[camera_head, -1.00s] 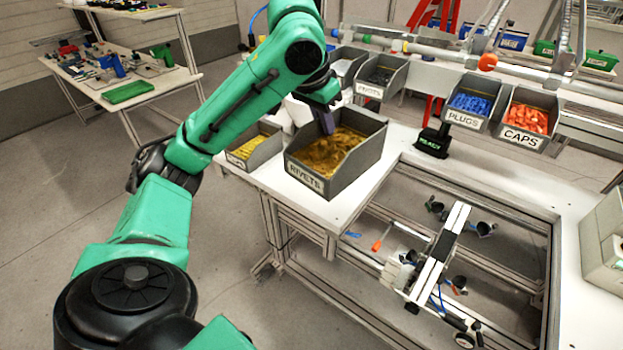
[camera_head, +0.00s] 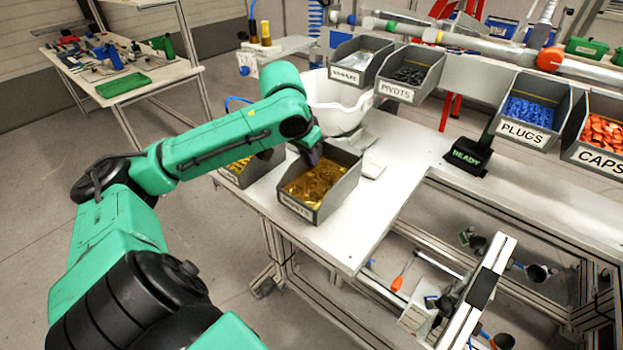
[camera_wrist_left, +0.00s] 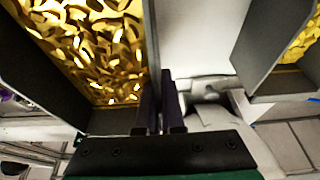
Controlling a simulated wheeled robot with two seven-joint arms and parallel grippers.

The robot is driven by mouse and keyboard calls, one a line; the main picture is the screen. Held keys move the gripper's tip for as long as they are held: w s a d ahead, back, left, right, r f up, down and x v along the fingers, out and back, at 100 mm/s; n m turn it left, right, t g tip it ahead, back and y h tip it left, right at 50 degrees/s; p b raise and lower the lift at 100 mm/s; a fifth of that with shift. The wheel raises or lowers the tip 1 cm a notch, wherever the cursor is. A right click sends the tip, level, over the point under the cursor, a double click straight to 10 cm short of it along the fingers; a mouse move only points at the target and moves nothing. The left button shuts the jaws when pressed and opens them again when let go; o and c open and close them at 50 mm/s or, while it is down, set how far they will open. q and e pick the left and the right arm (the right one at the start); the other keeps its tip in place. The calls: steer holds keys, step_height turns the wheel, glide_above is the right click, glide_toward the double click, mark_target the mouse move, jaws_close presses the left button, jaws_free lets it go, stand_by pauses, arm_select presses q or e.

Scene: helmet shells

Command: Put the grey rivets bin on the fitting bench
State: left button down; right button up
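The grey rivets bin (camera_head: 345,196), full of gold-coloured pieces, is upright over the white bench top (camera_head: 362,237) in the head view. It looks to be at or very near the surface; I cannot see any gap beneath it. My left gripper (camera_head: 312,158) is at its back-left wall. In the left wrist view, my left gripper's two fingers (camera_wrist_left: 160,108) are close together at the rim of the rivets bin (camera_wrist_left: 152,40), with the wall seeming to run between them. My right gripper is not in view.
A smaller grey bin with yellow contents (camera_head: 235,180) stands just left, partly behind my arm. A white shell (camera_head: 338,103) is behind. Bins of pivots (camera_head: 398,92), plugs (camera_head: 518,133) and caps (camera_head: 590,155) hang at the back. A READY box (camera_head: 466,158) stands right.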

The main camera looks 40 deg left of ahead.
mark_target(312, 176)
arm_select(q)
step_height(312, 176, down, 3)
steer(key=shift+s+d, duration=0.15)
steer(key=shift+s+d+f, duration=0.1)
steer(key=shift+f, duration=0.1)
steer(key=c, duration=1.5)
jaws_free()
steer(key=shift+f, duration=0.1)
steer(key=o, duration=0.5)
steer(key=shift+c, duration=0.2)
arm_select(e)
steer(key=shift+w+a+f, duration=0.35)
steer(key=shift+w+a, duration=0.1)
arm_select(q)
steer(key=shift+r, duration=0.2)
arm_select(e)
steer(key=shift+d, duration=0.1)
arm_select(q)
steer(key=v, duration=1.1)
steer(key=shift+s+r, duration=0.15)
steer(key=shift+r, duration=0.25)
